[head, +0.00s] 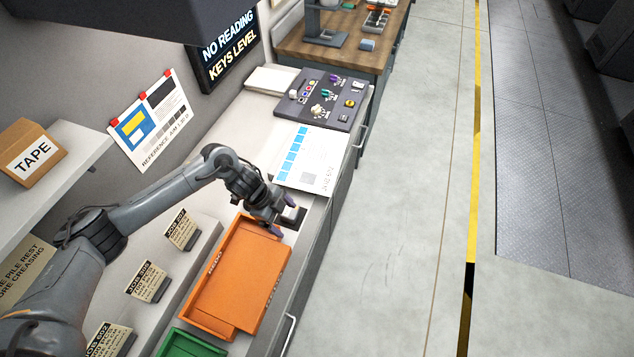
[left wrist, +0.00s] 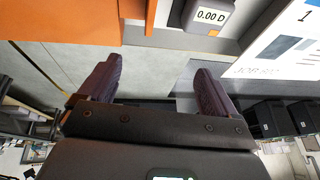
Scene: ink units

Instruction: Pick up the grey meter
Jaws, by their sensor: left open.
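The grey meter (left wrist: 208,29) shows at the top of the left wrist view, with a white display reading 0.00 D. It sits on a dark base between the orange tray and the printed sheet. In the head view the meter (head: 292,212) is partly hidden by my left gripper (head: 283,215). In the left wrist view my left gripper (left wrist: 155,85) is open, with its two purple fingers apart and nothing between them. The meter lies ahead of the fingertips, toward the right finger. My right gripper is in neither view.
An orange tray (head: 213,312) lies in front of the meter, with a green tray (head: 188,345) nearer. A printed sheet (head: 322,160) and a dark control panel (head: 330,115) lie beyond. Job cards (head: 148,281) stand at the left. The floor right of the counter is clear.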

